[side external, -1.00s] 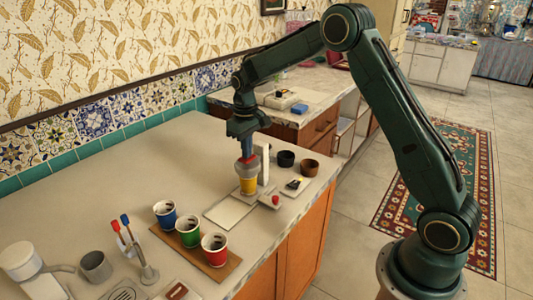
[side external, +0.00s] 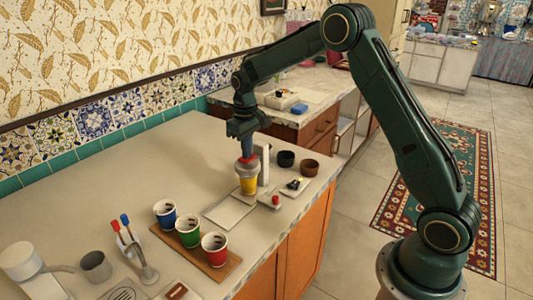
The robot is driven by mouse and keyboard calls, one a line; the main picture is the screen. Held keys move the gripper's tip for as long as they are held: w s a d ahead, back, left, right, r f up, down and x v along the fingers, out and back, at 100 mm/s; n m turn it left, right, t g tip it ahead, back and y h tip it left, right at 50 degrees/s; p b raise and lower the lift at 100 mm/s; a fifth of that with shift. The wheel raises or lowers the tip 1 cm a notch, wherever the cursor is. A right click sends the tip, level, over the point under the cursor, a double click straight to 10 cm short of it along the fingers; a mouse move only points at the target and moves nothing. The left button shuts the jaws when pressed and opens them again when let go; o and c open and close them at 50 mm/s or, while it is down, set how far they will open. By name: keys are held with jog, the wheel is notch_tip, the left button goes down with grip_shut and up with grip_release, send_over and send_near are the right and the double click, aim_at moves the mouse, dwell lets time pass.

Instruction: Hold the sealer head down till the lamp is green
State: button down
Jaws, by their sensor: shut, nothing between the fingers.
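The sealer has a white upright post (side external: 264,166) and a grey round head (side external: 247,170) with a red top (side external: 249,159). A yellow cup (side external: 248,186) stands under the head, and the head sits at its rim. My gripper (side external: 247,150) is shut and points straight down. Its tips are at the red top of the head and seem to touch it. A small red round part (side external: 276,199) sits on a pale block in front of the sealer. I cannot tell whether it is the lamp, and no green light is clear to see.
Blue (side external: 165,213), green (side external: 188,231) and red (side external: 215,248) cups stand on a brown board (side external: 228,270) at front left. A black bowl (side external: 286,158) and a brown bowl (side external: 309,167) stand right of the sealer. A pale plate (side external: 229,212) lies before it. The counter's back left is clear.

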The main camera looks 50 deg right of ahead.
dwell(0.4)
jog(key=shift+r, duration=2.5)
